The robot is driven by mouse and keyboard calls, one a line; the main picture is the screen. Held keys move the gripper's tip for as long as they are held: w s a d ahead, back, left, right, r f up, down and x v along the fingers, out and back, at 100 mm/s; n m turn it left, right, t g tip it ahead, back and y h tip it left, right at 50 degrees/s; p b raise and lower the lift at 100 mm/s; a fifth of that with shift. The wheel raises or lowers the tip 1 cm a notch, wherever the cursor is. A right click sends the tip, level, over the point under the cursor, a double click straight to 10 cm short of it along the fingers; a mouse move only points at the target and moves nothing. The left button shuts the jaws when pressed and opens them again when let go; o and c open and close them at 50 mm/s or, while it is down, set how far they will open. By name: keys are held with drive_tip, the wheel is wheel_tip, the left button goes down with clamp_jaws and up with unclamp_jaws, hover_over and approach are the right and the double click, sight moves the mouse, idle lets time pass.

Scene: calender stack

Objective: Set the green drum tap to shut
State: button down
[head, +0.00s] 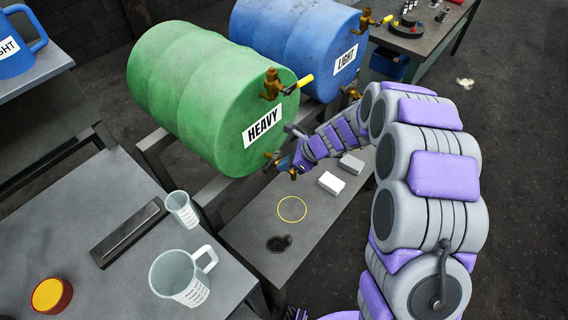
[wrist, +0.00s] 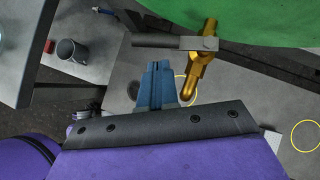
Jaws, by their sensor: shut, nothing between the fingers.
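The green drum (head: 205,95), labelled HEAVY, lies on its side on a stand. Its brass tap is low on the front face (head: 272,160) and shows closer in the wrist view (wrist: 205,62). A flat grey lever (wrist: 170,42) on this tap points left in the wrist view, across the spout's line. My gripper (wrist: 157,68) has its blue fingers together and empty. They are just below the lever and left of the spout in the wrist view; I cannot tell whether they touch. In the head view my gripper (head: 290,166) is beside the tap and partly hides it.
A second brass fitting with a yellow handle (head: 292,84) is higher on the green drum. A blue drum (head: 300,45), labelled LIGHT, lies alongside. Below is a bench with a yellow ring (head: 292,222), a dark stain and white blocks (head: 332,182). Jugs (head: 182,280) stand on the left table.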

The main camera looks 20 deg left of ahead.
drive_tip(key=a+m+t+p, duration=0.1)
drive_tip(key=m, duration=0.1)
drive_tip(key=s+a+m+t+p, duration=0.1)
drive_tip(key=a+m, duration=0.1)
drive_tip(key=shift+s+r+t+p, duration=0.1)
drive_tip(key=shift+s+t+p, duration=0.05)
drive_tip(key=shift+t+p, duration=0.25)
drive_tip(key=shift+a+h, duration=0.3)
drive_tip(key=shift+a, duration=0.15)
drive_tip(key=shift+d, duration=0.1)
drive_tip(key=shift+d+p, duration=0.25)
drive_tip(key=shift+p, duration=0.1)
drive_tip(key=p, duration=0.4)
approach(270, 166)
drive_tip(key=d, duration=0.1)
drive_tip(key=s+d+r, duration=0.2)
drive_tip(key=d, duration=0.1)
drive_tip(key=shift+r, duration=0.15)
